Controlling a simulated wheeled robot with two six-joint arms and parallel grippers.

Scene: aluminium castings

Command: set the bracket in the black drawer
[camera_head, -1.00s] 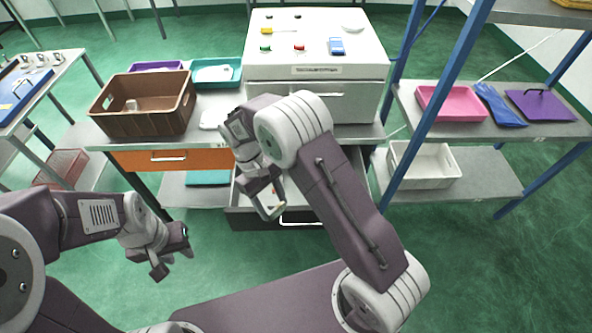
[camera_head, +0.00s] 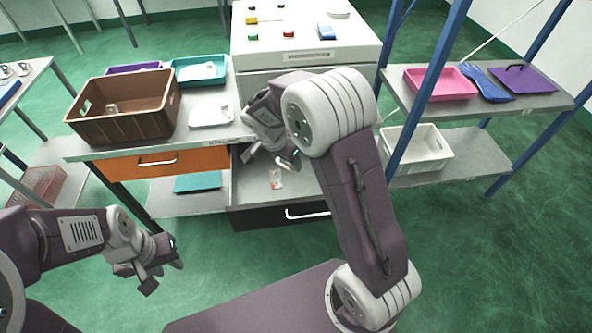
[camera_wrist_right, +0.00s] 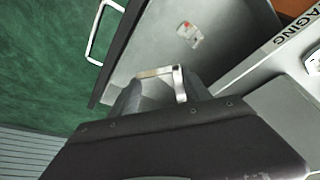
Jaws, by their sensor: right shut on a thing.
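The black drawer (camera_head: 258,217) stands pulled open under the bench, with its handle at the front. A small clear item with a red and white label (camera_head: 276,179) lies on its floor; it also shows in the right wrist view (camera_wrist_right: 188,34). My right gripper (camera_head: 272,154) is above the open drawer, shut on the bracket (camera_wrist_right: 160,72), a pale metal angled strip. In the right wrist view the bracket shows at the fingertips over the drawer (camera_wrist_right: 140,45); in the head view it is mostly hidden. My left gripper (camera_head: 165,272) is low at the left, away from the drawer; its jaw gap is unclear.
An orange drawer (camera_head: 125,165) is shut left of the black one. On the bench stand a brown crate (camera_head: 125,127), a teal tray (camera_head: 205,80), a white tray (camera_head: 210,112) and a large white cabinet (camera_head: 275,60). Blue shelf posts (camera_head: 425,95) rise at the right.

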